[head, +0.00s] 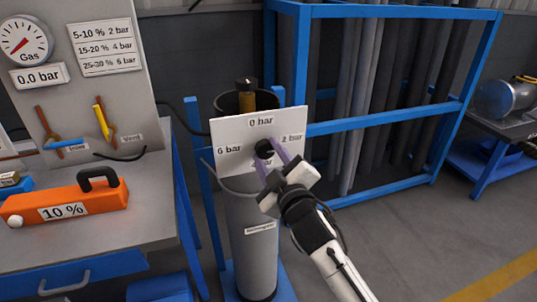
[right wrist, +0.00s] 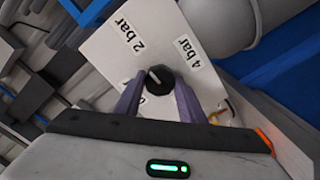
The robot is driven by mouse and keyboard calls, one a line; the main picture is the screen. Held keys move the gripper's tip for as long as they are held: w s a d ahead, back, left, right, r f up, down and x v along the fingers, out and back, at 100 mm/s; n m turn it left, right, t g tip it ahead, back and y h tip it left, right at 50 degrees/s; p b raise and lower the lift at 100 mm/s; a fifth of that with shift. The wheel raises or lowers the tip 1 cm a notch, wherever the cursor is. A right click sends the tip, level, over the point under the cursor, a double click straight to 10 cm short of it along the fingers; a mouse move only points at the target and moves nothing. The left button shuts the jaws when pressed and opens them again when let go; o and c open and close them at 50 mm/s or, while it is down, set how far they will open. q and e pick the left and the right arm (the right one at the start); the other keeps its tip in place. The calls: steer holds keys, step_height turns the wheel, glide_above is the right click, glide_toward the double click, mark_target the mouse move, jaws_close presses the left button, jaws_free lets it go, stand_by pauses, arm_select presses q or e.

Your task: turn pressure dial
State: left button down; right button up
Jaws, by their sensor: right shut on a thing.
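The pressure dial is a small black knob (head: 264,149) in the middle of a white plate (head: 232,136). The plate is marked 0 bar at the top, 2 bar at the right and 6 bar at the left. My right gripper (head: 272,162) has its purple fingers shut on the knob. The right wrist view shows the knob (right wrist: 159,77) between the fingers (right wrist: 160,90), and the plate (right wrist: 162,30) with 2 bar and 4 bar readable. A small pale mark shows on the knob, but its exact setting is unclear. My left gripper is not in view.
The plate is on a grey gas cylinder (head: 254,235). A panel (head: 80,75) at the left has a gauge reading 0.0 bar and a pressure table. An orange 10 % box (head: 66,200) lies on the bench. A blue rack (head: 385,120) stands behind.

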stand_by(0.4)
steer(key=o, duration=1)
steer(key=shift+o, duration=0.2)
steer(key=v, duration=1)
steer(key=shift+s, duration=0.2)
